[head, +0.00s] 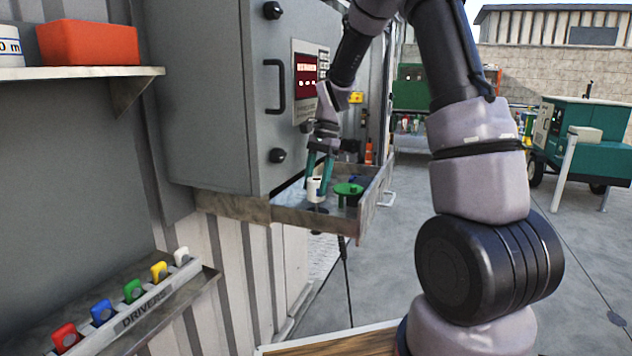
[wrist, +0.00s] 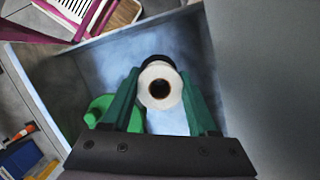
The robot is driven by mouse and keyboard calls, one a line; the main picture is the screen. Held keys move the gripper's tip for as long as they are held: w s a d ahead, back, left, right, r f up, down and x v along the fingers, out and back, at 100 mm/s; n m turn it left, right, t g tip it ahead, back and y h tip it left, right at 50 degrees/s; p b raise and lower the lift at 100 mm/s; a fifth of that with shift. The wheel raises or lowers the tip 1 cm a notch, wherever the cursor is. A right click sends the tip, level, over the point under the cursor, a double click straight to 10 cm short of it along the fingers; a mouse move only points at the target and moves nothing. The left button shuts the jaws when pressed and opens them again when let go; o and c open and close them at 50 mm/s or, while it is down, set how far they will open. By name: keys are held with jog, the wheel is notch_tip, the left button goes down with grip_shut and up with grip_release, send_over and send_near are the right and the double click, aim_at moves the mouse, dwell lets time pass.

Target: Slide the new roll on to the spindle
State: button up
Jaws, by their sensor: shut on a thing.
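My gripper (head: 319,168) points down over the open grey tray on the cabinet front. Its two green fingers (wrist: 158,80) are shut on the white roll (wrist: 146,78), one on each side. The roll (head: 314,186) appears upright, its dark round core hole facing the wrist camera. A dark round shape shows beneath it in the head view; I cannot tell whether they touch. A green spool-like part (head: 348,188) with a disc top stands in the tray to the right; its green disc (wrist: 101,108) is left of the fingers in the wrist view. I cannot tell which part is the spindle.
The tray's raised wall (head: 368,205) runs close on the right. The grey cabinet (head: 215,100) with its handle stands beside the arm. A rack of coloured drivers (head: 135,300) and a shelf with an orange box (head: 88,43) are at left.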

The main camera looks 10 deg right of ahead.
aim_at(316, 194)
jog(key=shift+f, duration=0.15)
jog(key=shift+f, duration=0.5)
jog(key=shift+f, duration=0.65)
jog(key=shift+f, duration=0.1)
jog(key=shift+f, duration=0.4)
jog(key=o, duration=1.5)
jog(key=shift+c, duration=0.2)
